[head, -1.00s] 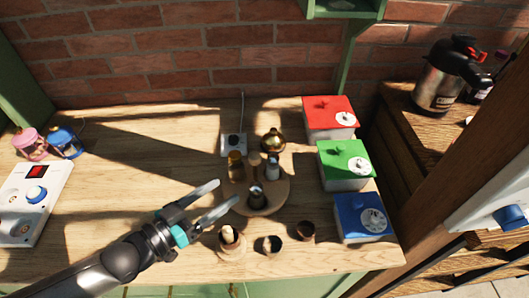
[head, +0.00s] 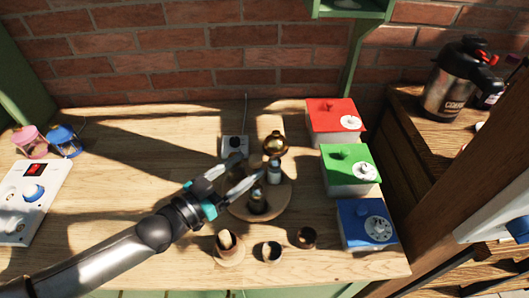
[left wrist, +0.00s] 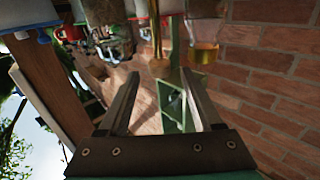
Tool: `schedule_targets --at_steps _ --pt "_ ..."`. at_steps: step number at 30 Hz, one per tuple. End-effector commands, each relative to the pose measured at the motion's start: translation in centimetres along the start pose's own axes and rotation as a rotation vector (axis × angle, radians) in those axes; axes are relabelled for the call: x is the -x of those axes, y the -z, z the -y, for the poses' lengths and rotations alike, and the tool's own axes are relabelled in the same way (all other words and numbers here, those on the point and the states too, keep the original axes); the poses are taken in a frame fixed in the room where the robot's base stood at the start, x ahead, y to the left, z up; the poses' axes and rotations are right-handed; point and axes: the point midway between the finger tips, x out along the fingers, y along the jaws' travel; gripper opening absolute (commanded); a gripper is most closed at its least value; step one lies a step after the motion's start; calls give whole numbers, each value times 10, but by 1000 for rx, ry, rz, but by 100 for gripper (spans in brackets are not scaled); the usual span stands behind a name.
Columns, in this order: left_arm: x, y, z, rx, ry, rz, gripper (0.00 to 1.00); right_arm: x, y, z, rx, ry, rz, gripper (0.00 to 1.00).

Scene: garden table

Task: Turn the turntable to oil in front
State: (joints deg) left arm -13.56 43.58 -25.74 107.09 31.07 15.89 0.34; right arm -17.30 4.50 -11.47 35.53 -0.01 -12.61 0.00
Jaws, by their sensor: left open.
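The round wooden turntable (head: 281,203) stands on the table and carries several small vessels. A dark bottle (head: 257,203) is at its front, a white-bodied shaker (head: 274,174) is right of centre and a shiny brass vessel (head: 275,143) shows behind. I cannot tell which is the oil. My left gripper (head: 248,168) is open over the turntable's back left, its fingers hiding other vessels there. I cannot tell whether it touches any. My right gripper is not in view.
Red (head: 334,119), green (head: 350,168) and blue (head: 367,225) boxes line the right side. A wooden cup (head: 229,248) and two small dark cups (head: 271,252) stand in front. A white socket box (head: 235,145) is behind. The table's left middle is clear.

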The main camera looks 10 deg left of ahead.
Motion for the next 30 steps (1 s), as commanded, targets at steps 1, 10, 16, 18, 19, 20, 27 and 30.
schedule_targets --at_steps 1,10,16,18,19,20,27,30 --pt "-8 0 0 0 0 -4 66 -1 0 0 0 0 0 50" --pt "-49 0 0 1 0 -2 66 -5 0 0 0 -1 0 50" --pt "-64 0 0 0 0 -1 66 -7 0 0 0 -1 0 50" --pt "-66 0 0 1 0 1 66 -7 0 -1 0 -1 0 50" --pt "-66 0 0 1 -1 1 66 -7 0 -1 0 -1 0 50" --pt "-66 0 0 1 -1 1 66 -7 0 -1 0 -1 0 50" --pt "-67 0 0 1 -1 1 66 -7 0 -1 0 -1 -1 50" --pt "-66 0 0 0 -1 1 55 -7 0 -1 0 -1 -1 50"
